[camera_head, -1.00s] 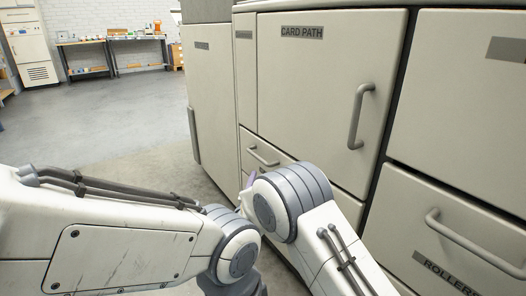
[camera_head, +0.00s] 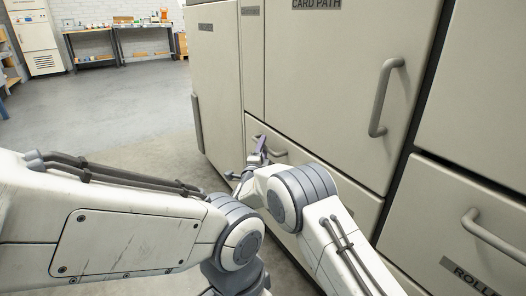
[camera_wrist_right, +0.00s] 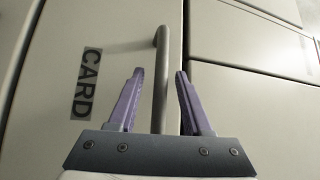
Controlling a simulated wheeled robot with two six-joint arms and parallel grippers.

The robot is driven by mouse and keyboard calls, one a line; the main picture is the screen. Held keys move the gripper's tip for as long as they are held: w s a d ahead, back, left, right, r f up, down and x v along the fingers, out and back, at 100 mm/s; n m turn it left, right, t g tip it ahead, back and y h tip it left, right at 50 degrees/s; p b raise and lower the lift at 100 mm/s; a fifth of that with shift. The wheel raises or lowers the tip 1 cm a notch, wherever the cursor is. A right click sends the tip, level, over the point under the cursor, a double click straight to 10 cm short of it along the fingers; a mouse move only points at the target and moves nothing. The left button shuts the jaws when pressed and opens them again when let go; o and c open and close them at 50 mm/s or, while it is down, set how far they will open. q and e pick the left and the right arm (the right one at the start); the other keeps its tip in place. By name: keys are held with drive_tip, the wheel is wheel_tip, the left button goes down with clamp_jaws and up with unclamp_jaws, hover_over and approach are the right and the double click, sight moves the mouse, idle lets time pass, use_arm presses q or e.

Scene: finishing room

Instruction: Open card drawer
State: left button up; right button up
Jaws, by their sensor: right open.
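The card drawer (camera_head: 358,208) is the cream front below the door marked CARD PATH, and it looks shut. Its grey bar handle (camera_head: 277,151) is partly hidden by my right gripper. In the right wrist view a label reading CARD (camera_wrist_right: 86,84) is on the drawer front. The handle (camera_wrist_right: 161,65) stands between the two purple fingers of my right gripper (camera_wrist_right: 160,74). The fingers are open, with a gap on each side of the bar. How deep they reach past the bar is hard to tell. In the head view this gripper (camera_head: 259,148) is at the handle. My left gripper is out of view.
The CARD PATH door (camera_head: 340,80) with its upright handle (camera_head: 382,98) is above. A ROLLER drawer (camera_head: 470,190) with its own handle is at the right. Open grey floor (camera_head: 100,110) lies left of the cabinet. Workbenches (camera_head: 120,40) stand far back.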

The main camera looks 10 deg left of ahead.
drive_tip(key=shift+w, duration=0.3)
clamp_jaws()
idle(1.3)
